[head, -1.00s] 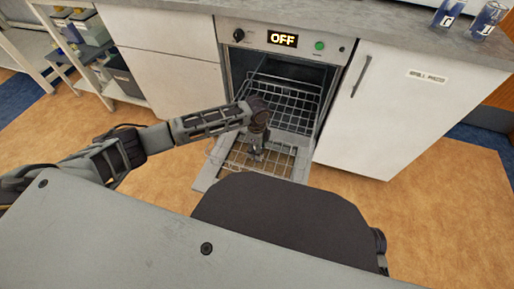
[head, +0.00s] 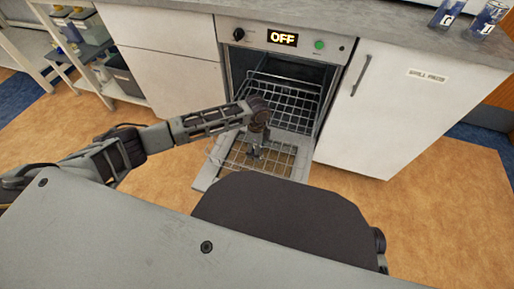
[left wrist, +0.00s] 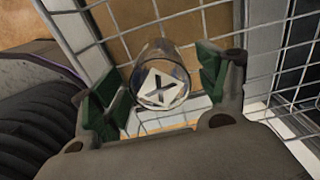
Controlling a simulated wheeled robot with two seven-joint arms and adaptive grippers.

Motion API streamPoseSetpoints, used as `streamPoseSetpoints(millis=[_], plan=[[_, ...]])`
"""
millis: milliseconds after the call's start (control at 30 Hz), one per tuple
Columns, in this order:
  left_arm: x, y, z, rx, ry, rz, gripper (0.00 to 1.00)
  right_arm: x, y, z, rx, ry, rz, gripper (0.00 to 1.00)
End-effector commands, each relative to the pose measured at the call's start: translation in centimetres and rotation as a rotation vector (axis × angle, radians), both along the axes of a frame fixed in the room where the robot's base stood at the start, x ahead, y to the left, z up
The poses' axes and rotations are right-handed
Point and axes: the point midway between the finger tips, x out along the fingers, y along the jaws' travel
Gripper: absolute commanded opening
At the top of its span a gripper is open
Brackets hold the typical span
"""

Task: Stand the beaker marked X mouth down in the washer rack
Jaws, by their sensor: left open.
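The washer rack (head: 229,155) is a wire basket over the lowered washer door; its wires also show in the left wrist view (left wrist: 125,30). The beaker marked X (left wrist: 163,62) is clear glass with a white label bearing a black X. It is at the wires, between the green-padded fingers of my left gripper (left wrist: 162,92). The fingers are open, with a gap visible on either side of the beaker. I cannot tell which way its mouth faces. In the head view my left gripper (head: 256,153) points down over the rack and the beaker is not clearly visible. My right gripper is not in view.
The washer panel reads OFF (head: 283,38), with a green button beside it. Another wire rack (head: 290,92) is inside the open washer. Cabinets flank the washer; a shelf stands at far left.

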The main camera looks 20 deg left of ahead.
Motion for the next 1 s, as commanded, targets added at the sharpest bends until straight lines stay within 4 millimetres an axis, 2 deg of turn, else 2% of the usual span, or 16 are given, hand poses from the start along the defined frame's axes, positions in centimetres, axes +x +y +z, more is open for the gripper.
streamPoseSetpoints(millis=[267, 800, 1000], plan=[[0.1, 0.0, 2.3, -0.001, -0.003, -0.001, 0.75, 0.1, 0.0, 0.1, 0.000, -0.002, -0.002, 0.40], [0.1, 0.0, 9.9, -0.001, -0.002, -0.001, 0.75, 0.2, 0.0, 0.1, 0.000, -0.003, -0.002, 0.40], [0.1, 0.0, 11.5, -0.001, -0.001, 0.000, 0.75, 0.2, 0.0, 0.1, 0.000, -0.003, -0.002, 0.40]])
